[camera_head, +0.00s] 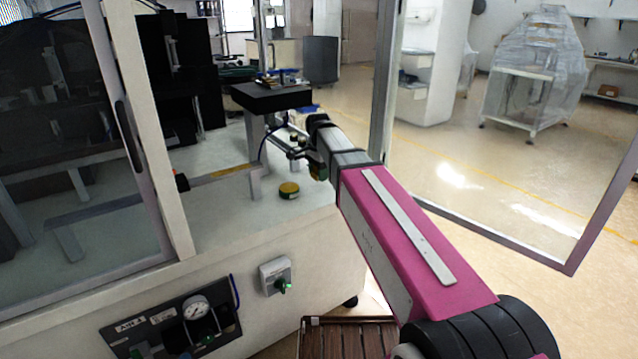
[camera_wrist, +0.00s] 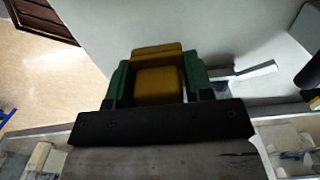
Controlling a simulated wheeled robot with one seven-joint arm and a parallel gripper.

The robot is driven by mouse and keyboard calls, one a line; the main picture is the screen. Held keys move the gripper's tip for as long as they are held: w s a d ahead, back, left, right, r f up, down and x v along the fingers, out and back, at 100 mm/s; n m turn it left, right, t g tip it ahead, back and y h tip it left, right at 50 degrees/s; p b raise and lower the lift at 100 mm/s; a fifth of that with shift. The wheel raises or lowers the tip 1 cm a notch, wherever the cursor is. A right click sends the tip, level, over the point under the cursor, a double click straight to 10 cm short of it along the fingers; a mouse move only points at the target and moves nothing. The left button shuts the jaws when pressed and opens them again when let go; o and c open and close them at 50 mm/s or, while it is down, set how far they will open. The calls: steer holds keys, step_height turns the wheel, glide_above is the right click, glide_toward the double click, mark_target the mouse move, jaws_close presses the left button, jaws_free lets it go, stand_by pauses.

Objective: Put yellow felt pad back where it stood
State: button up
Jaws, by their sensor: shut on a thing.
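My gripper (camera_wrist: 158,80) has green fingers and is shut on the yellow felt pad (camera_wrist: 160,84), which shows as a yellow block between them in the wrist view. A second yellow edge shows just beyond the block; I cannot tell whether it is part of the pad. In the head view my arm reaches over the white worktop of the machine, and its end hides most of the gripper and the pad. The pad's height above the worktop is unclear.
A round yellow-topped, dark-sided piece (camera_head: 289,190) lies on the white worktop (camera_head: 235,215). A black raised platform (camera_head: 272,97) stands behind, a grey rail (camera_head: 222,174) to the left. An open framed door (camera_head: 572,262) is at the right. Worktop around the round piece is clear.

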mark_target(319, 188)
steer(key=shift+f, duration=2.05)
steer(key=o, duration=0.9)
steer(key=shift+f, duration=0.15)
step_height(319, 188, up, 12)
steer(key=shift+r, duration=0.2)
